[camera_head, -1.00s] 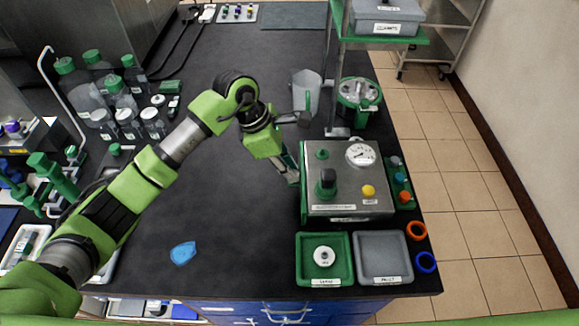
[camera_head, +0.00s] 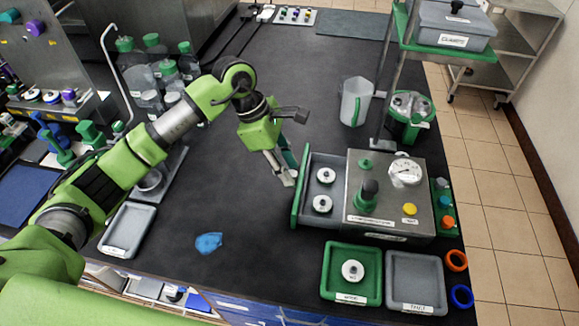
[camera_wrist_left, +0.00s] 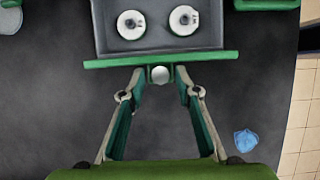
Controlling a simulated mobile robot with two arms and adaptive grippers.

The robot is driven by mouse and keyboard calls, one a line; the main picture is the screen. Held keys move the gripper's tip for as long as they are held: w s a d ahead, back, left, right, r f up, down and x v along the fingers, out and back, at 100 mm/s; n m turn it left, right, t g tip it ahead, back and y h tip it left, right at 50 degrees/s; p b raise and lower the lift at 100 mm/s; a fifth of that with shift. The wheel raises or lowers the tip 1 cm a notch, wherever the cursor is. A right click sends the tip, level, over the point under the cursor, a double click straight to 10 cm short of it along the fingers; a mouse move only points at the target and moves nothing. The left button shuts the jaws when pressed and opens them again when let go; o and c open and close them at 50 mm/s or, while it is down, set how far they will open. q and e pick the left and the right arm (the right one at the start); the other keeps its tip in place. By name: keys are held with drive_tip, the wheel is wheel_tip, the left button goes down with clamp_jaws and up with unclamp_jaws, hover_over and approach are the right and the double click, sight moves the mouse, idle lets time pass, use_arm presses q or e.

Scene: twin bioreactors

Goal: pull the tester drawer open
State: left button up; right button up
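The tester (camera_head: 376,222) is a grey metal box with a dial, a green-and-black knob and a yellow button. Its drawer (camera_head: 304,158) stands pulled out on the tester's left side, with two white discs inside. The drawer also shows in the wrist view (camera_wrist_left: 146,42), with a round pale knob (camera_wrist_left: 159,75) on its green front. My left gripper (camera_head: 290,178) is just left of the drawer front. In the wrist view its fingertips (camera_wrist_left: 160,84) are apart on either side of the knob, with gaps visible. My right gripper is not in view.
A green tray (camera_head: 333,292) with a white disc and a grey tray (camera_head: 434,271) stand in front of the tester. A jug (camera_head: 353,103) stands behind. A blue crumpled piece (camera_head: 208,243) lies on the open dark bench top left of the drawer.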

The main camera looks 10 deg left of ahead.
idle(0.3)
use_arm(q)
drive_tip(key=shift+a+r, duration=0.1)
drive_tip(key=shift+r, duration=0.2)
drive_tip(key=v, duration=1.1)
drive_tip(key=shift+r, duration=0.15)
drive_tip(key=shift+a+r, duration=0.1)
drive_tip(key=shift+a, duration=0.05)
